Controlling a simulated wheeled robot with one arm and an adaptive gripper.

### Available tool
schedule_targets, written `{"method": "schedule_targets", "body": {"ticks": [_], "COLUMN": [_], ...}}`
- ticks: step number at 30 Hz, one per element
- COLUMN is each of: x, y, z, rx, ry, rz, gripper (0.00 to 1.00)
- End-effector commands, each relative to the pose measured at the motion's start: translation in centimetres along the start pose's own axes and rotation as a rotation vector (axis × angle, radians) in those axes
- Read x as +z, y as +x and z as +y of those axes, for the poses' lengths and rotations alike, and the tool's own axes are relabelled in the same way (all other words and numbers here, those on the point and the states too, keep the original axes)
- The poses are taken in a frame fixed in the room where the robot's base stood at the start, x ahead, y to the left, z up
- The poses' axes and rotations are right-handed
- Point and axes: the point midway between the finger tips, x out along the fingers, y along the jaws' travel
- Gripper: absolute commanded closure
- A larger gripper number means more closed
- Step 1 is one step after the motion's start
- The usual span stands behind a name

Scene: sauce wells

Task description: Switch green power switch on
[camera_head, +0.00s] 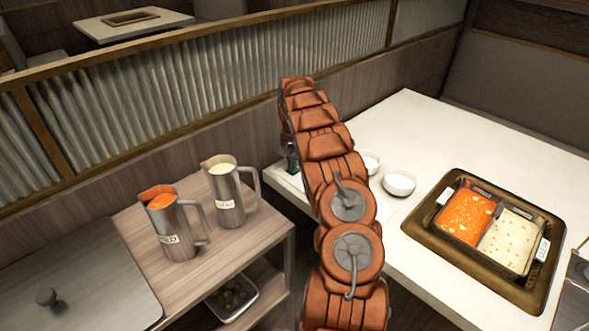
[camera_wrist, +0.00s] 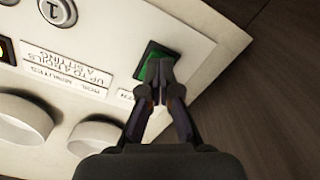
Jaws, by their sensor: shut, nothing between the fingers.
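The green power switch (camera_wrist: 148,68) sits in a dark frame on a white control panel (camera_wrist: 205,32) in the wrist view. My gripper (camera_wrist: 160,72) is shut and empty, with its fingertips over the right part of the switch. They look very close to it or touching; I cannot tell which. The fingers hide part of the switch, and I cannot tell its on or off position.
In the head view, two metal pitchers (camera_head: 176,228) stand on a wooden cart. White bowls (camera_head: 399,183) and a two-well sauce tray (camera_head: 425,232) rest on the white table (camera_head: 420,125).

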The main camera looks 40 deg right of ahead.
Motion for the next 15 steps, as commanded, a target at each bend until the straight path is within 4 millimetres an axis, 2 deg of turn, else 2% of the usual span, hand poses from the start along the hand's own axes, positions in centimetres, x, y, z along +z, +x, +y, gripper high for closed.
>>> {"method": "schedule_targets", "body": {"ticks": [15], "x": [0.0], "y": [0.65], "z": [-0.01], "rx": [0.0], "ry": [0.0], "rz": [0.0], "gripper": [1.0]}}
